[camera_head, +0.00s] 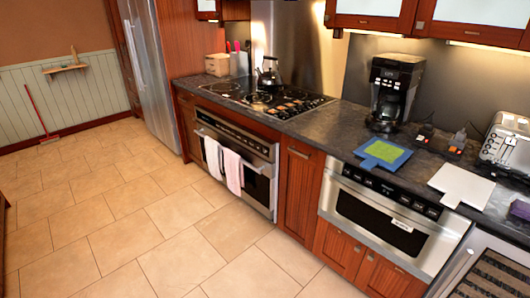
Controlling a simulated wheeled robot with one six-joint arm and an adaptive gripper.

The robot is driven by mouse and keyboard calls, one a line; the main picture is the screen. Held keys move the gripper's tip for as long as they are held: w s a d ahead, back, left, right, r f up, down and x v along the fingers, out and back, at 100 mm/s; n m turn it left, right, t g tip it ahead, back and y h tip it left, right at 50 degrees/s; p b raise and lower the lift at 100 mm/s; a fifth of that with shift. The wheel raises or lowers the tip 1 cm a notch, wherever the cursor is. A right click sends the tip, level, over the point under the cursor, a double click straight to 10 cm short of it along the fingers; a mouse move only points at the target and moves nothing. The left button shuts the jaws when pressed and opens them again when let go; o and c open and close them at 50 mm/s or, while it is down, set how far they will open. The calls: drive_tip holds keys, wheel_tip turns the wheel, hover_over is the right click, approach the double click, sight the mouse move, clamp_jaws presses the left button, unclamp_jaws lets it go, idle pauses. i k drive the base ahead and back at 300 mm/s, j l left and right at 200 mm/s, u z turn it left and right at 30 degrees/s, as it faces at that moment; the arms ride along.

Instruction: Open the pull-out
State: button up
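The pull-out, a stainless steel microwave drawer (375,219), is set under the counter at the right of the head view. It appears shut, its front roughly flush with the cabinets. It has a dark window, a dark control strip (390,193) along its top, a pale horizontal bar below that strip and a small white label (402,226). My gripper is not in view, so its state and its place relative to the drawer do not show.
An oven (238,158) with hanging towels (233,170) is left of the drawer, beyond a narrow cabinet (299,186). A glass-fronted appliance (490,277) adjoins it at the right. A coffee maker (393,92) and boards (461,185) are on the counter above. The tiled floor (150,220) is clear.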

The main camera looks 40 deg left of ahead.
sight(303, 167)
drive_tip(key=i+j+u, duration=0.35)
drive_tip(key=i+u, duration=0.35)
drive_tip(key=i+j, duration=0.1)
drive_tip(key=i, duration=0.6)
drive_tip(key=i+j+u, duration=0.15)
drive_tip(key=i, duration=0.5)
